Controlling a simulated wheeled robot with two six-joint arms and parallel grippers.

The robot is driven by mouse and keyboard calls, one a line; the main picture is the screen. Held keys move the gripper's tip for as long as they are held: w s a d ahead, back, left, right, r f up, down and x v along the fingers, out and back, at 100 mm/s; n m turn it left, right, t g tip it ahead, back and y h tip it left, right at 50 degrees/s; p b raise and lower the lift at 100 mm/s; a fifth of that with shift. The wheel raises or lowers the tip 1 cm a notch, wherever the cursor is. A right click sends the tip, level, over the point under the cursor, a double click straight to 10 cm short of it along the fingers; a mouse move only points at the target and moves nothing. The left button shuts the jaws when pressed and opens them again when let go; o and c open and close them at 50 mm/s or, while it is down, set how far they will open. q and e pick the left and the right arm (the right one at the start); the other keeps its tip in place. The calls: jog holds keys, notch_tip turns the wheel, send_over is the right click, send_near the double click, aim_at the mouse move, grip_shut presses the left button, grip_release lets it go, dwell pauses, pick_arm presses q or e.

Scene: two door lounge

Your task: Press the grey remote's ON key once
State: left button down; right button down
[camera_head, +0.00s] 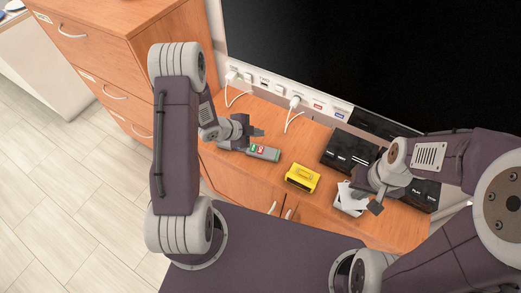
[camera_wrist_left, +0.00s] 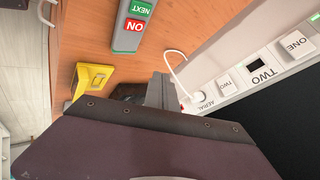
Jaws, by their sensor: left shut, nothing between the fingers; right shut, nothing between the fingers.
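The grey remote (camera_head: 268,154) lies on the wooden cabinet top below the black screen. It has a green key and a red key. In the left wrist view the remote (camera_wrist_left: 124,42) is at the top, with the red ON key (camera_wrist_left: 135,26) and the green NEXT key (camera_wrist_left: 140,9) upside down. My left gripper (camera_head: 257,132) is shut and empty near the remote, overlapping its far side in the head view; I cannot tell the height gap. My right gripper (camera_head: 376,207) is shut and empty beside a white object, away from the remote.
A yellow box (camera_head: 302,177) sits right of the remote. Black devices (camera_head: 349,150) stand further right, and a white object (camera_head: 349,199) is near my right gripper. White cables (camera_head: 292,116) hang from the wall sockets behind. A wooden drawer unit (camera_head: 100,50) rises at left.

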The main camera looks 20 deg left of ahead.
aim_at(258, 151)
pick_arm(q)
notch_tip(258, 151, down, 9)
jog(key=b, duration=0.7)
jog(key=shift+r, duration=0.2)
dwell(1.4)
jog(key=shift+f+b, duration=0.35)
jog(key=shift+b, duration=0.05)
jog(key=shift+f+b, duration=0.3)
jog(key=shift+f, duration=0.1)
dwell(0.4)
jog(key=shift+r+p, duration=0.65)
jog(key=shift+r, duration=0.15)
notch_tip(258, 151, up, 5)
jog(key=p, duration=0.4)
jog(key=shift+r+p, duration=0.1)
jog(key=shift+p, duration=0.2)
